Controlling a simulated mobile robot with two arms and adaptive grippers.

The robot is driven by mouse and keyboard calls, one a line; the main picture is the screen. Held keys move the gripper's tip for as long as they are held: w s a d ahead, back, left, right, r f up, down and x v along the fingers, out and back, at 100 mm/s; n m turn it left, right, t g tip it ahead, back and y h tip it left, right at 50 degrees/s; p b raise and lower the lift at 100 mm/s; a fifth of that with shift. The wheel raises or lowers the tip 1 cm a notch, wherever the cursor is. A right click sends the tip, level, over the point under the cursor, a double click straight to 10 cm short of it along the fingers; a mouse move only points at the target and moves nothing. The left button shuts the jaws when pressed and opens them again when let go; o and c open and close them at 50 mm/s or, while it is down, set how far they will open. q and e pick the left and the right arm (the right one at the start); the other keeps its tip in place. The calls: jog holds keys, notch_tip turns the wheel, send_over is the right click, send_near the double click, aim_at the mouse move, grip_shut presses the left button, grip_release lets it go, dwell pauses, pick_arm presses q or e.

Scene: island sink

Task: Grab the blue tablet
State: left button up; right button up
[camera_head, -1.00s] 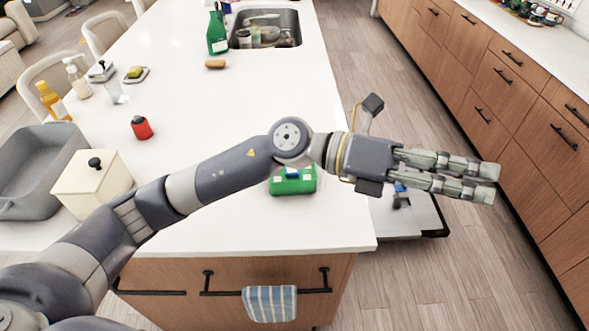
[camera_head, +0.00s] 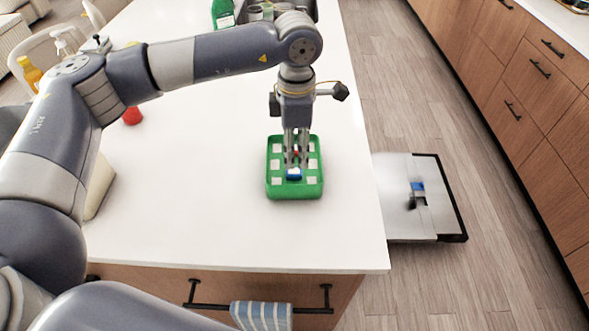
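A small blue tablet (camera_head: 294,174) lies in a green tray (camera_head: 275,192) with several compartments, on the white island top. Pale square pieces sit in other compartments. My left gripper (camera_head: 296,163) points straight down over the tray. Its two fingers are a little apart, and something small and red shows between them. The fingertips are right behind the blue tablet in the picture; whether they touch it I cannot tell. My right gripper is not in view.
A green bottle (camera_head: 222,14) is by the sink at the back. A striped towel (camera_head: 261,316) hangs at the island's front. The counter around the tray is clear.

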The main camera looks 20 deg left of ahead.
aim_at(294, 176)
pick_arm(q)
jog(key=shift+w+f, duration=0.1)
jog(key=shift+f, duration=0.55)
jog(key=f+p, duration=0.1)
jog(key=f, duration=0.2)
jog(key=f+p, duration=0.1)
jog(key=shift+a+f+p, duration=0.2)
jog(key=shift+a+p, duration=0.05)
jog(key=shift+p, duration=0.1)
jog(key=shift+w+f, duration=0.1)
jog(key=shift+f, duration=0.15)
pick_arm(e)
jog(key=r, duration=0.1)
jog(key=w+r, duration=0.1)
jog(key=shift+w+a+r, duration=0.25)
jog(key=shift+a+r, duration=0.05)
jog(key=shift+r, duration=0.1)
pick_arm(q)
jog(key=c, duration=0.6)
jog(key=shift+o, duration=0.2)
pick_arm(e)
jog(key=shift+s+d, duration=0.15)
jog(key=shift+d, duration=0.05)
